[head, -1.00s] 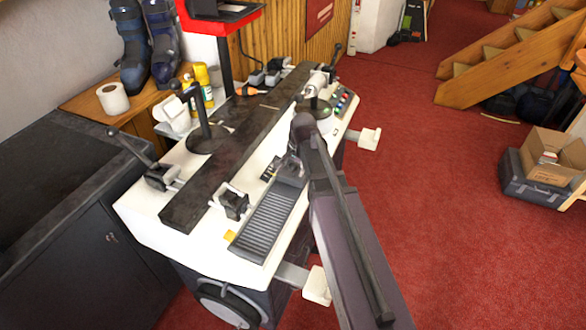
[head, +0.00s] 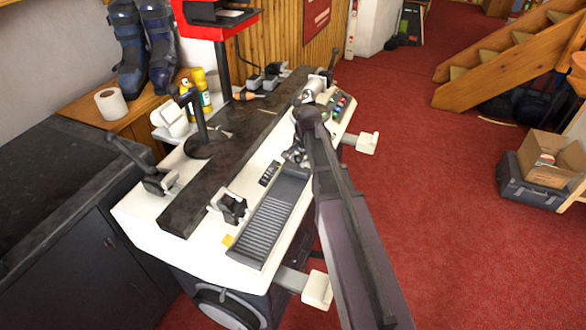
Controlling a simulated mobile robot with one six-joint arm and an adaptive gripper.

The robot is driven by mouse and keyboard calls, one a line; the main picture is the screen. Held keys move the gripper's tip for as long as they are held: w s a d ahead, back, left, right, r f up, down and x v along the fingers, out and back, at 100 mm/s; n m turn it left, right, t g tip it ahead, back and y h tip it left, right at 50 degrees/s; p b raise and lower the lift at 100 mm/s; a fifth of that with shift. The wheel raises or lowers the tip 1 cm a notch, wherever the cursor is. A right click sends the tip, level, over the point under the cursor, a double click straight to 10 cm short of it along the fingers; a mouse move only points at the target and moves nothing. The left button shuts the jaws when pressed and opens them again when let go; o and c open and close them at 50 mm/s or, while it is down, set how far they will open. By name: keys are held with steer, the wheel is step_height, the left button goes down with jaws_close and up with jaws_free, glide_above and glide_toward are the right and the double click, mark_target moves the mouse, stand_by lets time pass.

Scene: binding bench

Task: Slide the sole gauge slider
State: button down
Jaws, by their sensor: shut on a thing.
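The sole gauge (head: 264,222) is a long grey ribbed tray set in the white top of the binding bench. Its near part is ribbed and bare, and its far part is a smooth grey surface. My gripper (head: 295,157) is at the far end of the gauge, shut on the slider there. My own arm covers much of the gripper and the right side of the gauge, so the slider is mostly hidden and its edges cannot be told apart from the fingers.
A dark clamp (head: 232,207) stands left of the gauge, beside a long dark rail (head: 215,185). A small dark block (head: 269,173) sits close to the gauge's left edge. A black lever post (head: 201,125) rises farther left. White handles (head: 317,289) stick out at the right.

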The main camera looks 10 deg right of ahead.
steer(key=shift+w+d, duration=0.65)
steer(key=shift+w, duration=0.25)
steer(key=shift+c, duration=1.3)
jaws_free()
steer(key=shift+w, duration=0.1)
steer(key=shift+s, duration=0.2)
